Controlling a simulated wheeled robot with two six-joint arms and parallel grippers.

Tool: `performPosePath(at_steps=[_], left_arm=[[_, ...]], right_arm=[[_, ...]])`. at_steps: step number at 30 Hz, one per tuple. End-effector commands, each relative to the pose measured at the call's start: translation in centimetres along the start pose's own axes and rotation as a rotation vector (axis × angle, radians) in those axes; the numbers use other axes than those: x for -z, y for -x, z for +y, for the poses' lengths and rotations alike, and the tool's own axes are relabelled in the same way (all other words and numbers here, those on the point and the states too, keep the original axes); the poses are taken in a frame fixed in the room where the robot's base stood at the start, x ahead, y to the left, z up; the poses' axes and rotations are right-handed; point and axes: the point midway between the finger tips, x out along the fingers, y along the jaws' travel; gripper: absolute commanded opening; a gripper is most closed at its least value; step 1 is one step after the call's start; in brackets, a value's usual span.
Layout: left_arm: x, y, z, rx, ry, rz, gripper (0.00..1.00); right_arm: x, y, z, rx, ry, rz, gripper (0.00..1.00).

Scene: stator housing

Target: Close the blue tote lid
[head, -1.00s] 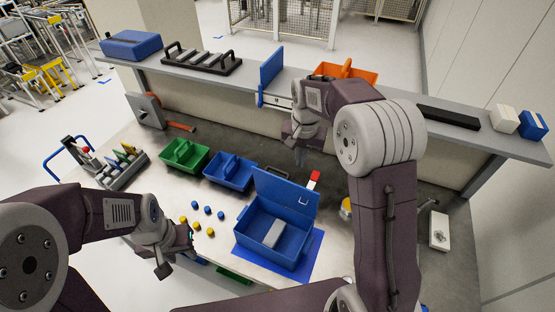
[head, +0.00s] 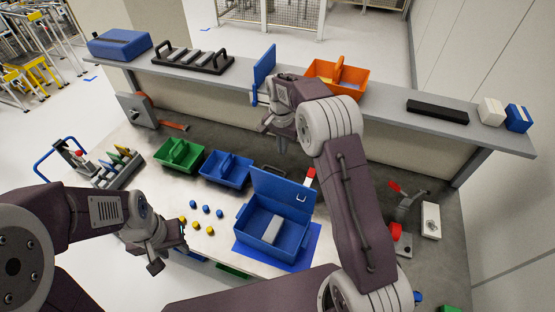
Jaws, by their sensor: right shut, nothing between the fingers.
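The blue tote (head: 268,238) stands on a blue mat (head: 309,249) at the middle front of the table. Its lid (head: 284,190) is open and stands up at the back edge, leaning back a little, with a light handle mark near its right side. A grey block (head: 263,230) lies inside the tote. My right gripper (head: 281,146) is beyond the lid, above the table and apart from the lid; it is shut and empty. My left gripper (head: 169,258) is low at the front left, left of the tote, with its fingers apart.
A green bin (head: 179,155) and a blue divided bin (head: 226,170) sit left of the lid. Several blue and yellow pieces (head: 207,211) lie left of the tote. A red-and-white item (head: 309,177) stands by the lid. A raised shelf (head: 400,122) runs behind, holding an orange bin (head: 337,78).

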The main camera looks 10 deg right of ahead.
Motion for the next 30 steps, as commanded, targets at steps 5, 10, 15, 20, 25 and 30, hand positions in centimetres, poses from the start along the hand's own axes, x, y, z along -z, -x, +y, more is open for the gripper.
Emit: performPosePath(at_steps=[5,10,15,20,25,30], left_arm=[[0.2,1.8,0.0,0.0,0.0,0.0,0.38],[0.3,2.6,0.1,0.0,0.0,0.0,0.38],[0.3,2.7,0.1,0.0,0.0,0.0,0.38],[0.3,2.6,0.1,0.0,0.0,0.0,0.38],[0.3,2.5,0.1,0.0,0.0,0.0,0.38],[0.2,2.2,0.0,0.0,0.0,0.0,0.38]], right_arm=[[-1.2,-2.2,0.0,-0.002,0.004,-0.003,0.0],[-3.2,-2.9,0.0,-0.001,0.003,-0.001,0.0],[-3.9,-3.3,0.0,0.0,0.002,0.0,0.0],[-4.0,-3.5,0.0,-0.001,0.001,-0.001,0.0],[-4.0,-3.6,0.0,-0.002,0.002,0.001,0.0],[-4.0,-3.6,-0.2,-0.003,0.001,0.011,0.0]])
